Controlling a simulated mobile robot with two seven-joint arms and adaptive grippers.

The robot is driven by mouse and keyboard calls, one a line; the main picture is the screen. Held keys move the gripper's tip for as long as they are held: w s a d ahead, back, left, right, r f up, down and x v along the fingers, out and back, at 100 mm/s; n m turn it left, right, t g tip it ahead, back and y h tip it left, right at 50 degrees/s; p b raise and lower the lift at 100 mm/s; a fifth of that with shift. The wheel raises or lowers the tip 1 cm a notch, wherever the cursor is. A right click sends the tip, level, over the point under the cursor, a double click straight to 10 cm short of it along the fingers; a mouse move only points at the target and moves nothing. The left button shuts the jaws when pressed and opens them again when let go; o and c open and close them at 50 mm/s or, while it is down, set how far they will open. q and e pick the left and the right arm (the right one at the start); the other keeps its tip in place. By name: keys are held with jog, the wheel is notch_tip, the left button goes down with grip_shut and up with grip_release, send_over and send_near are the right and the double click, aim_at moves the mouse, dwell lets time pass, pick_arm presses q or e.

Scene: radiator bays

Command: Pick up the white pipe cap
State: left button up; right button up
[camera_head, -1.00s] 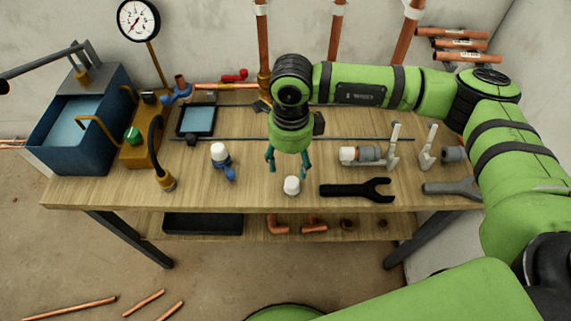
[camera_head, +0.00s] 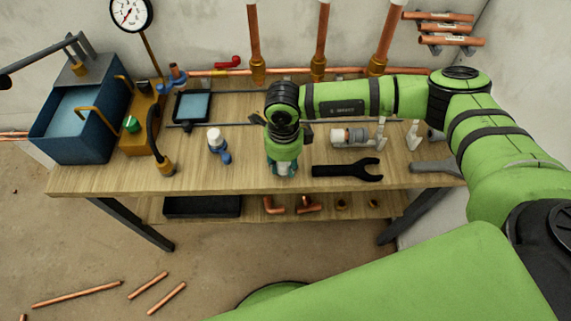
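The white pipe cap (camera_head: 283,170) is on the workbench near its front edge, mostly hidden by my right gripper. My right gripper (camera_head: 283,172) points down over the cap, with its teal fingers on either side of it. I cannot tell whether the fingers touch the cap or stand apart from it. My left gripper is not in view.
A black wrench (camera_head: 346,171) lies close on the right of the gripper. A white-capped blue fitting (camera_head: 216,142) stands on the left. White and grey pipe parts (camera_head: 350,136) lie behind the wrench. Vertical copper pipes (camera_head: 322,40) rise at the back. Bare bench (camera_head: 120,180) shows at front left.

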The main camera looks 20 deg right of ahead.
aim_at(289, 164)
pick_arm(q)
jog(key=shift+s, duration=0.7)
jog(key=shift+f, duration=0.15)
pick_arm(e)
jog(key=shift+r, duration=0.1)
jog(key=shift+r, duration=0.3)
jog(key=r, duration=0.1)
jog(key=r+b, duration=0.1)
jog(key=d+r+b, duration=0.1)
jog(key=shift+s+r, duration=0.35)
jog(key=shift+s, duration=0.05)
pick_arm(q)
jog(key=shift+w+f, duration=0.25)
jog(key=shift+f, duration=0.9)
pick_arm(e)
jog(key=shift+s+d+r, duration=1.15)
jog(key=shift+s+r, duration=0.15)
jog(key=shift+r, duration=0.6)
jog(key=shift+s+d+r, duration=1.2)
jog(key=shift+s+r, duration=0.05)
jog(key=shift+r, duration=0.7)
jog(key=shift+s+d+r, duration=1.15)
jog(key=shift+s+r, duration=0.15)
jog(key=shift+r, duration=0.6)
jog(key=shift+w, duration=0.1)
